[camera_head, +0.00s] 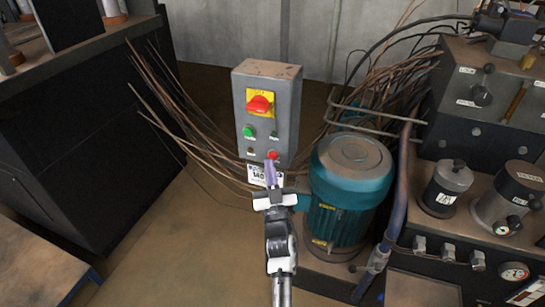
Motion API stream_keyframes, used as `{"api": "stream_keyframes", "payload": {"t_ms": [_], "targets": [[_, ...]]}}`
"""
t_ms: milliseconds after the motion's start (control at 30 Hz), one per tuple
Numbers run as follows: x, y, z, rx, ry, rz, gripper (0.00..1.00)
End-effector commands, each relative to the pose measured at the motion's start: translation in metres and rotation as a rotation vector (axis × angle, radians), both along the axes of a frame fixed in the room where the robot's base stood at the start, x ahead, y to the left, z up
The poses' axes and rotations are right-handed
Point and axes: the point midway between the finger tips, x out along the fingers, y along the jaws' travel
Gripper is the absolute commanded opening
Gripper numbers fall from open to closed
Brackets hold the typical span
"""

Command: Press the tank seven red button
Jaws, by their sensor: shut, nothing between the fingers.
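A grey control box (268,85) stands upright in the middle of the head view. It has a red rotary switch on a yellow plate (259,103) and a green button (248,132) on the left below it. A small red button (272,155) sits low on the right of its front. My gripper (269,165) is shut and empty, its fingertips pointing up at the box, just below the red button. I cannot tell whether the tips touch it. A white label (257,178) below is partly hidden by my gripper.
A teal motor (347,195) stands close on the right of my gripper. Machinery with gauges and cylinders (470,190) fills the right side. A dark cabinet (85,150) stands left. Bare floor (170,225) lies between.

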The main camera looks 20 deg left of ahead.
Motion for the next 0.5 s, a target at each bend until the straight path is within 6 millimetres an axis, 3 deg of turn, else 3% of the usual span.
{"api": "stream_keyframes", "payload": {"t_ms": [500], "targets": [[-0.014,0.001,-0.001,0.001,0.001,0.002,0.00]]}}
